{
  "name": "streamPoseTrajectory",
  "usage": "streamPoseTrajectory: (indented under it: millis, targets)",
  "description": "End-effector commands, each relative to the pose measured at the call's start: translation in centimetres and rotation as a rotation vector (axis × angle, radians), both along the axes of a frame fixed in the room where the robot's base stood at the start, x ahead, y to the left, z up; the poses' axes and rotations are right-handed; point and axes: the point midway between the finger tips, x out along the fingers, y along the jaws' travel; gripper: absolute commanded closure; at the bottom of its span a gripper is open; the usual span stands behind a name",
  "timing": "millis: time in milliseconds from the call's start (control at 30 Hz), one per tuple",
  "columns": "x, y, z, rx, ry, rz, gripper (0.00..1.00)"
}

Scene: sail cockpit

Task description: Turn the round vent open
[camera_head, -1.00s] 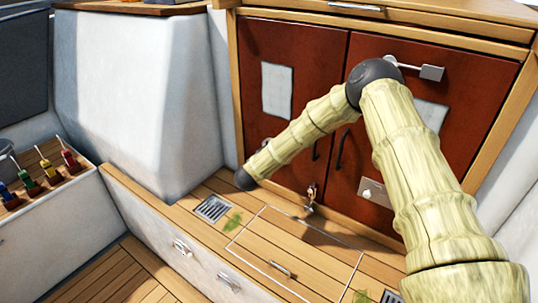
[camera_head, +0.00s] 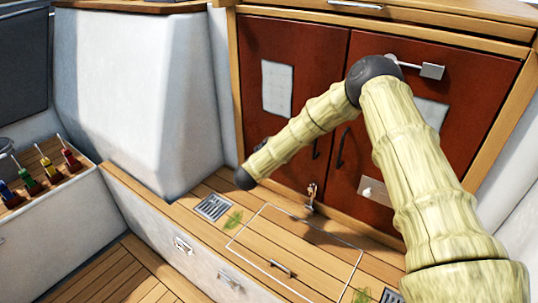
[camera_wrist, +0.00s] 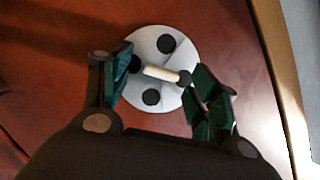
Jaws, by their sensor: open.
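The round vent (camera_wrist: 180,48) shows in the wrist view as a white disc on a red-brown wooden panel. It has dark round holes and a short cream bar (camera_wrist: 160,73) across its middle. My gripper (camera_wrist: 160,75) is open, with one dark green finger on each side of the bar. The fingertips overlap the disc in the picture; I cannot tell whether they touch the bar. In the head view I cannot make out the vent or my gripper's fingers.
Red-brown cupboard doors (camera_head: 275,45) stand at the back. Below are a wooden ledge with a hatch (camera_head: 290,262) and a drain grate (camera_head: 213,207). A white block (camera_head: 130,90) stands left. A box (camera_head: 60,195) with coloured-handled items is at the far left.

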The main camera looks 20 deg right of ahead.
Motion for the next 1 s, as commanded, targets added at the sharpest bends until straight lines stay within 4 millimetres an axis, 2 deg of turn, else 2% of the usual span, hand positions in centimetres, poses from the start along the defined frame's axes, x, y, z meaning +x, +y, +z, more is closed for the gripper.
streamPoseTrajectory:
  millis: [600, 800, 1000]
  targets:
    - [-7.7, 5.7, 2.7, 0.000, 0.001, 0.002, 0.39]
    - [-8.7, 6.3, 3.0, 0.000, 0.001, 0.001, 0.39]
    - [-8.9, 6.4, 3.1, -0.001, 0.001, 0.000, 0.39]
